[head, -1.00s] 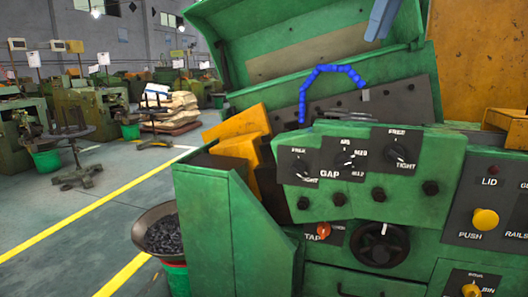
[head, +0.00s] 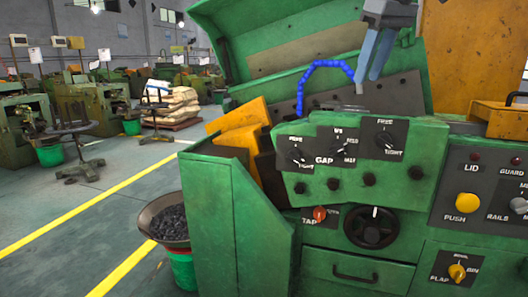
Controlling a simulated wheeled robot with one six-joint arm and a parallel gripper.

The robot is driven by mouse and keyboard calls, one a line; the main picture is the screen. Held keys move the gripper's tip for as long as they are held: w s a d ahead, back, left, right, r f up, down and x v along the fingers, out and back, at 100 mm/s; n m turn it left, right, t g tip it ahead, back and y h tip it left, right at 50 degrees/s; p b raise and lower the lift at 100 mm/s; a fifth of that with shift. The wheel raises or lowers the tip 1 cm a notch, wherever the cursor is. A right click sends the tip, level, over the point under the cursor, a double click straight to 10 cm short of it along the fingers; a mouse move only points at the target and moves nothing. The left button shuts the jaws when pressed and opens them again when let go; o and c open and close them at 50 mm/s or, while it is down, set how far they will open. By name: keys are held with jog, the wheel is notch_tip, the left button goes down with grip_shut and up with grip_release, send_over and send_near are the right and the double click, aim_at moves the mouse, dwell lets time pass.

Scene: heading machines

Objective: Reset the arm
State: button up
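My gripper (head: 367,80) hangs at the top of the head view, to the right of centre, with its grey-blue fingers pointing down. A gap shows between the two fingers, and nothing is seen held in it. It is in front of the raised green lid (head: 300,50) of the heading machine, above the green control panel (head: 350,180). A blue segmented hose (head: 328,66) arches just left of the fingers. In this view I cannot tell whether the fingers touch anything behind them.
A bowl of dark parts (head: 170,222) stands left of the machine.

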jog(key=s+a+f+m+g, duration=0.15)
jog(key=s+f, duration=0.25)
jog(key=f, duration=0.7)
jog(key=s+a+f+m, duration=0.15)
jog(key=s+f, duration=0.25)
jog(key=f, duration=0.6)
jog(key=s+a+f+m+g, duration=0.15)
jog(key=s+f, duration=0.25)
jog(key=f, duration=0.7)
jog(key=s+f+m+h, duration=0.1)
jog(key=s+f+m, duration=0.1)
jog(key=s+f, duration=0.8)
jog(key=shift+s+a+f+g, duration=0.25)
jog(key=shift+s+g, duration=0.15)
jog(key=shift+s, duration=0.5)
